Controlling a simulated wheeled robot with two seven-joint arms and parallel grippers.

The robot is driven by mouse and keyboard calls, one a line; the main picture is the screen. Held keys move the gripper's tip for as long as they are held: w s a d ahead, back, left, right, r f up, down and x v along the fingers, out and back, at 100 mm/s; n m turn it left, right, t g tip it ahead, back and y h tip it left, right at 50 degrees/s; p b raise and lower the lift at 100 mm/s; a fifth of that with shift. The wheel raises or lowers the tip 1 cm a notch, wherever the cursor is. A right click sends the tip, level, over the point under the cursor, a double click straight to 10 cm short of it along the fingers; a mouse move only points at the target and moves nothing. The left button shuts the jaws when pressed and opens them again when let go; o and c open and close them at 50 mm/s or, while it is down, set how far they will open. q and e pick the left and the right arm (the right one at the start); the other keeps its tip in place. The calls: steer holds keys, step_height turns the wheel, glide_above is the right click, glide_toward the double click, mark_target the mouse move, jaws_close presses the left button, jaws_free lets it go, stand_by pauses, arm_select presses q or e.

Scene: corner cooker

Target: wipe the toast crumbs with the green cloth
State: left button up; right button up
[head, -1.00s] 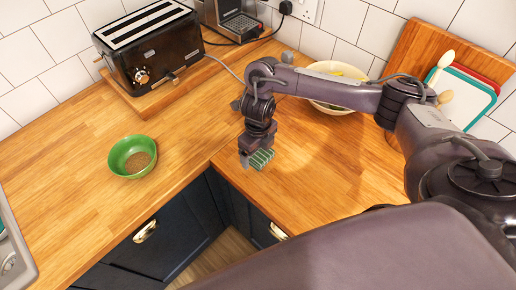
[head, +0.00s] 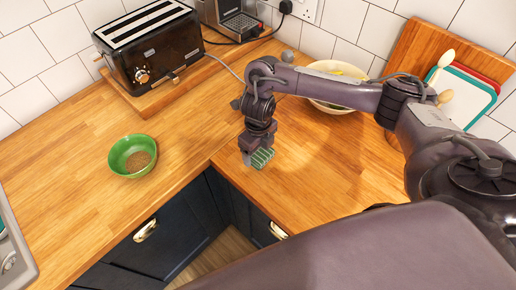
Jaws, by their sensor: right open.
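The green cloth (head: 262,158), with pale stripes, is at the worktop's inner corner. My right gripper (head: 253,160) is directly above and beside it, pointing down, with its jaws open. The cloth partly hides the fingers, and I cannot tell whether they touch it. A green bowl (head: 120,150) on the left worktop holds brown, crumb-like grains (head: 138,161). I cannot make out loose crumbs on the wood. The black toaster (head: 150,55) stands at the back left on a wooden board. My left gripper is not in view.
A cream bowl (head: 330,105) stands at the back right, partly behind my right arm. Chopping boards (head: 425,45) lean on the tiled wall. The worktop (head: 185,145) between green bowl and corner is clear.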

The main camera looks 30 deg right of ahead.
steer(key=shift+r, duration=0.1)
steer(key=shift+r+p, duration=0.3)
steer(key=shift+p, duration=0.05)
steer(key=shift+c, duration=0.5)
steer(key=c, duration=0.7)
steer(key=shift+r, duration=0.1)
step_height(320, 180, up, 6)
steer(key=p, duration=0.5)
steer(key=shift+p, duration=0.35)
